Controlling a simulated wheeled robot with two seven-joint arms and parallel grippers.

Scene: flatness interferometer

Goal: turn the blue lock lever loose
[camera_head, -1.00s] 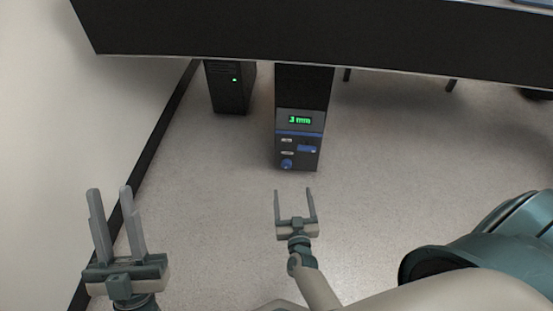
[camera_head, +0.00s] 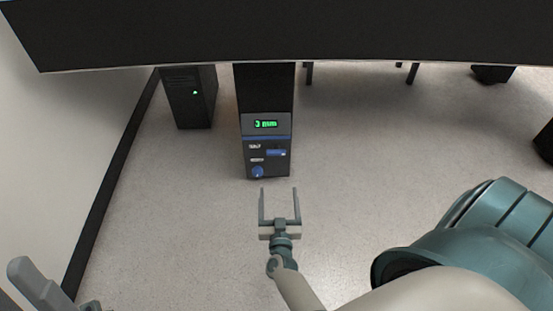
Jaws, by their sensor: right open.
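A blue lever (camera_head: 276,153) lies roughly level on the right of the front face of a dark upright unit (camera_head: 249,142) on the floor. A round blue knob (camera_head: 257,172) sits lower left on the same face. My right gripper (camera_head: 278,190) is open and empty, its fingers pointing towards the unit. In the picture it is just below the unit and apart from the lever.
A green display (camera_head: 265,124) reading about "3 mm" is above the lever. A black computer case (camera_head: 188,98) stands left of the unit. A wide dark tabletop edge (camera_head: 330,32) overhangs at the top. The floor (camera_head: 180,220) around my right gripper is clear.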

